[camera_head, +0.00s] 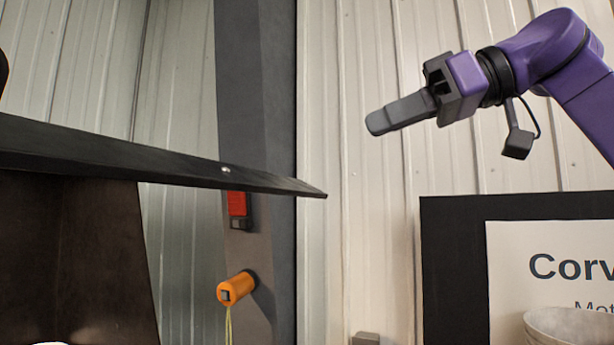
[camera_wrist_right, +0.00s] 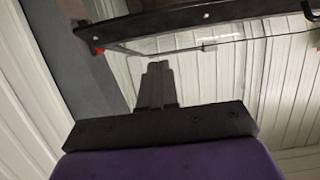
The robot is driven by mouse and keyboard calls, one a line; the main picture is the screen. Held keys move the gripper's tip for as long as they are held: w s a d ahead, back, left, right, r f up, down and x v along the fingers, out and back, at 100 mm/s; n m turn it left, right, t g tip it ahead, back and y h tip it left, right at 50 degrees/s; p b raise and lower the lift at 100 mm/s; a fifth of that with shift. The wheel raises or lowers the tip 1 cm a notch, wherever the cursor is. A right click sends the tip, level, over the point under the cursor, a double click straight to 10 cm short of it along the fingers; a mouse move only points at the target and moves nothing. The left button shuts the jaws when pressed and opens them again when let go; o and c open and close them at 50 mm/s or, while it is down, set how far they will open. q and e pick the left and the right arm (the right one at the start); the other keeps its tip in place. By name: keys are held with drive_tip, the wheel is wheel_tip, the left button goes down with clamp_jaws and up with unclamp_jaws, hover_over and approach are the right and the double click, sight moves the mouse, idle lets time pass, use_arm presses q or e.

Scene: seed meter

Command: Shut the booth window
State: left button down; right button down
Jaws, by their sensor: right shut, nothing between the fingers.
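The booth window shows in the right wrist view as a clear pane (camera_wrist_right: 235,48) along a dark bar (camera_wrist_right: 180,20) with small bolts. In the head view a long black bar (camera_head: 150,165) with a bolt juts in from the left and ends in front of a grey post; I cannot tell for certain how far the window stands open. My right gripper (camera_head: 378,122) is shut and empty, to the right of and above the bar's end, apart from it in the head view. Its closed fingers (camera_wrist_right: 157,72) show in the wrist view below the pane. My left gripper is not in view.
The grey post (camera_head: 255,90) carries a red block (camera_head: 237,204) and an orange cylinder (camera_head: 235,289) with a cord. A black-framed sign (camera_head: 450,260) stands at the lower right, with a pale bowl (camera_head: 570,327) before it. Pale ribbed wall (camera_head: 350,60) lies behind.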

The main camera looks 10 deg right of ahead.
approach(279, 184)
drive_tip(key=w+a+r, duration=0.2)
drive_tip(key=a, duration=0.1)
drive_tip(key=f, duration=0.2)
drive_tip(key=w+a+f, duration=0.1)
drive_tip(key=shift+a+f+p, duration=0.1)
drive_tip(key=shift+p, duration=0.25)
drive_tip(key=shift+f, duration=0.25)
drive_tip(key=shift+a, duration=0.1)
